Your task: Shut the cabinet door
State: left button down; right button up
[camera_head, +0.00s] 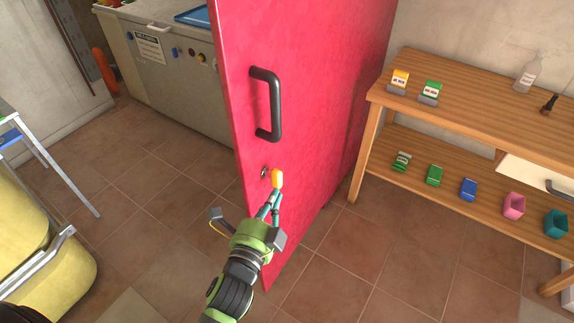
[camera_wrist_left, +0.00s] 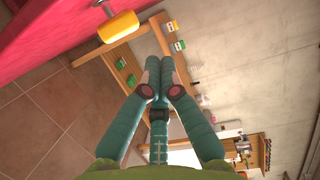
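The red cabinet door (camera_head: 310,90) stands open and upright in the middle of the head view, with its face angled toward me. A black bar handle (camera_head: 275,105) is on it, and a yellow key-like knob (camera_head: 277,178) sits below the handle. My left gripper (camera_head: 273,195) is in front of the door's lower part, its fingertips just below the knob. In the left wrist view, the teal fingers (camera_wrist_left: 160,62) are drawn together with nothing visible between them. The yellow knob (camera_wrist_left: 118,27) is beside them, not held. Contact with the door cannot be told. My right gripper is not in view.
A wooden shelf bench (camera_head: 465,105) with small coloured boxes stands to the right of the door. A grey machine (camera_head: 165,65) is behind it on the left. Yellow rounded objects (camera_head: 60,275) and a metal-legged stand (camera_head: 60,170) are at the left. Tiled floor lies between.

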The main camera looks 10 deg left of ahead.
aim_at(274, 169)
pick_arm(q)
jog(key=shift+t, duration=0.3)
jog(key=w+a+p, duration=0.1)
jog(key=w, duration=0.2)
jog(key=w+a+r+p, duration=0.1)
jog(key=w, duration=0.3)
jog(key=w+a+r+p, duration=0.1)
jog(key=w, duration=0.3)
jog(key=shift+a, duration=0.3)
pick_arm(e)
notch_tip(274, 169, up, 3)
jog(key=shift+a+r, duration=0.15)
pick_arm(q)
jog(key=shift+a, duration=0.1)
